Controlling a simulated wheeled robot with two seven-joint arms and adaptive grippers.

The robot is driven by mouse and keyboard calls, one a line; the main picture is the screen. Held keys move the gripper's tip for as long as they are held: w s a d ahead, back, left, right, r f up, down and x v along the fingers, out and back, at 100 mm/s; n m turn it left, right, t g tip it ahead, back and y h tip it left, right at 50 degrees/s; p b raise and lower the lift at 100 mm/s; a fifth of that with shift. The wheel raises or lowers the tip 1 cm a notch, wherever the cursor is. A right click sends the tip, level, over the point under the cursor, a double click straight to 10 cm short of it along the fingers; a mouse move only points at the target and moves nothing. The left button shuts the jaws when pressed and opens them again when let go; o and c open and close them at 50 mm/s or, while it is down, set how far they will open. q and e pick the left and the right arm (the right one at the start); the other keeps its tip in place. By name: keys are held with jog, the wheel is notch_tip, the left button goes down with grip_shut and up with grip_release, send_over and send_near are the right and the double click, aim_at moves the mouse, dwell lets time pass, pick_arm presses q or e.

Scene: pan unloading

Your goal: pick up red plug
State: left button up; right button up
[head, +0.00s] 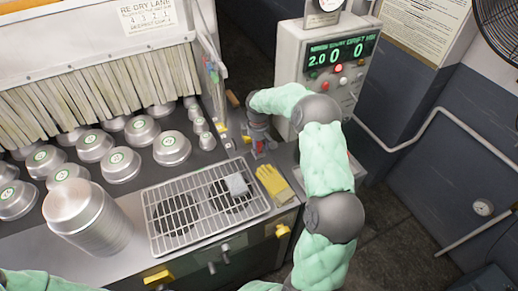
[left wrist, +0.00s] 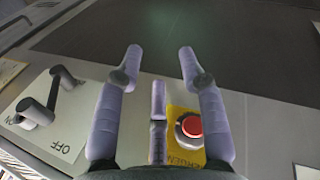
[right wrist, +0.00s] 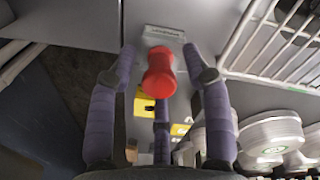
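The red plug (right wrist: 158,74) stands out between the spread fingers of my right gripper (right wrist: 158,55) in the right wrist view. A gap shows on each side of it, and its lower end is hidden. In the head view, my right gripper (head: 260,143) reaches down at the right end of the worktop, with a little red showing at its fingers. My left gripper (left wrist: 155,60) is open and empty in the left wrist view. It is above a panel with a red button (left wrist: 190,126) on a yellow plate. It is not seen in the head view.
A wire rack (head: 160,212) holds a small grey block (head: 236,185). Yellow gloves (head: 275,184) lie beside it. A control box (head: 315,85) with a green display rises behind my right arm.

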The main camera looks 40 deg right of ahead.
grip_shut()
jog(key=shift+r, duration=0.1)
